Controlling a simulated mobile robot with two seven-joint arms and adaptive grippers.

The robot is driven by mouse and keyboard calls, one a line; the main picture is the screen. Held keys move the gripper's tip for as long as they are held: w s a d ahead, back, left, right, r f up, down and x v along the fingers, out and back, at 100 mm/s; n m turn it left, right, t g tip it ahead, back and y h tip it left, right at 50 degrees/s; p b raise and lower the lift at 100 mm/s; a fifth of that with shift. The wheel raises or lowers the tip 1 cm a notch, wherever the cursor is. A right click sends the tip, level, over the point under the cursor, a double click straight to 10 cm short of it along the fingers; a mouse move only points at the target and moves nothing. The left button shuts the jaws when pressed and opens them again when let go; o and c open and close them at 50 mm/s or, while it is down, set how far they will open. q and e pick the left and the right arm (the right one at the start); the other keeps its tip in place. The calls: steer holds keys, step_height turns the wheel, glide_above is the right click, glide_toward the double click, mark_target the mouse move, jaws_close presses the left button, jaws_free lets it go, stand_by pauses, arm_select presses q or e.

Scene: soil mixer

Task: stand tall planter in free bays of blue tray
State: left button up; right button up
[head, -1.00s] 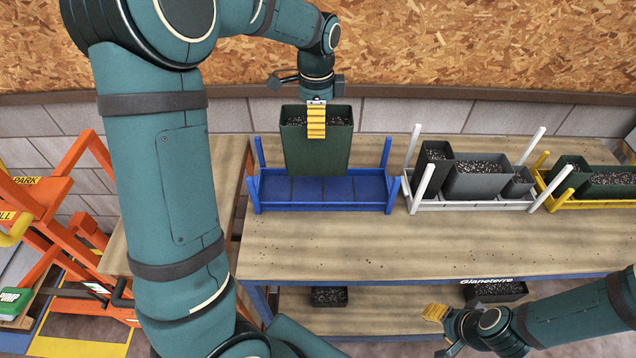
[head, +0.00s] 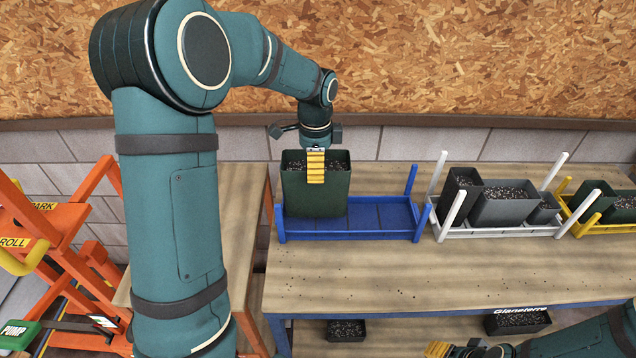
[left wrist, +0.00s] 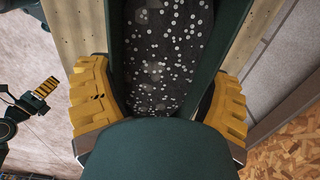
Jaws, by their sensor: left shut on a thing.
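The tall dark green planter (head: 304,200), filled with speckled soil, is upright at the left part of the blue tray (head: 388,216). My left gripper (head: 316,166) is shut on its upper walls from above. In the left wrist view the yellow fingers press either side of the planter (left wrist: 160,150). The planter's base is at the tray's left bays; I cannot tell whether it touches the floor. The bays to its right are empty. My right gripper (head: 438,349) is low at the bottom edge, partly cut off, away from the tray.
A white tray (head: 500,230) with several grey planters stands right of the blue tray, and a yellow tray (head: 590,228) with green planters beyond it. Blue and white corner posts rise around the trays. The bench front is clear. An orange frame (head: 60,240) stands left.

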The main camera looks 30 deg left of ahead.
arm_select(q)
steer(key=shift+f, duration=2.35)
steer(key=shift+f+b, duration=0.15)
steer(key=shift+b, duration=0.2)
steer(key=o, duration=1.1)
steer(key=shift+r+p, duration=1.75)
steer(key=shift+r, duration=0.5)
